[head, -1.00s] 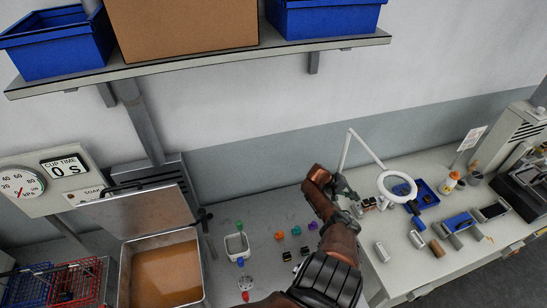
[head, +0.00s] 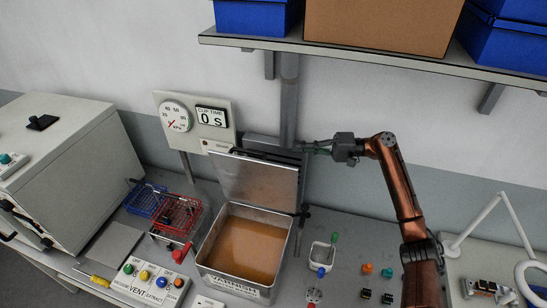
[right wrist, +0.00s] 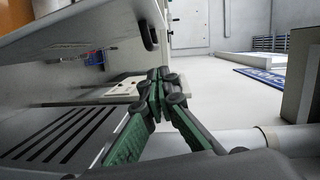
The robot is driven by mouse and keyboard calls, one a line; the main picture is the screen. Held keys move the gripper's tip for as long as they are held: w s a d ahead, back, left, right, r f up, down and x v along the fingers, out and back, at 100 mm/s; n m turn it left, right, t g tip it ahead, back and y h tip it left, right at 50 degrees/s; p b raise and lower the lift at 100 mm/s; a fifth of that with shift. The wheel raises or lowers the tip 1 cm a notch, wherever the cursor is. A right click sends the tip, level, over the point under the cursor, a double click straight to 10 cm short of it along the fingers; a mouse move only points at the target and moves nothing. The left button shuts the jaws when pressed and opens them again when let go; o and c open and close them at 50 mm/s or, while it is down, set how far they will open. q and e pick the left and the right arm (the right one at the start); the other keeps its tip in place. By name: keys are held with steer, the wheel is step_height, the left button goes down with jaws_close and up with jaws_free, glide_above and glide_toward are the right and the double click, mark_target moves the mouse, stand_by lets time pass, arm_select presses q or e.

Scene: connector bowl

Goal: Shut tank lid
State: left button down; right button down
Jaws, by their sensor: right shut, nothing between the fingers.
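The tank (head: 293,246) is a metal box of brown liquid standing on the bench in the head view. Its lid (head: 255,180) is open and stands up at the tank's back edge, leaning slightly back. My right gripper (head: 306,147) is shut and empty, by the lid's upper right corner and near the wall post; I cannot tell whether it touches the lid. In the right wrist view the shut green fingers (right wrist: 160,82) show below a grey panel with a dark handle (right wrist: 149,32), which looks like the lid. My left gripper is out of view.
A slotted grey box (right wrist: 60,140) lies close below the fingers in the right wrist view. A gauge panel (head: 195,122) stands behind the tank. Red (head: 177,215) and blue wire baskets sit left of it, and a small white container (head: 321,256) sits right. A shelf (head: 400,62) hangs above.

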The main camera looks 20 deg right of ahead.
mark_target(265, 156)
steer(key=shift+y, duration=0.3)
steer(key=a+p, duration=0.1)
steer(key=a, duration=0.3)
steer(key=a+p, duration=0.2)
steer(key=a, duration=0.1)
steer(key=a+p, duration=0.2)
steer(key=a, duration=0.2)
steer(key=shift+w+a+r, duration=0.25)
steer(key=shift+w+a, duration=0.1)
steer(key=shift+w, duration=0.05)
steer(key=shift+s+a+f+p, duration=0.1)
steer(key=shift+s+a+p, duration=0.1)
steer(key=shift+s+p, duration=0.3)
steer(key=shift+a+f, duration=0.1)
steer(key=shift+a, duration=0.05)
steer(key=shift+s, duration=0.1)
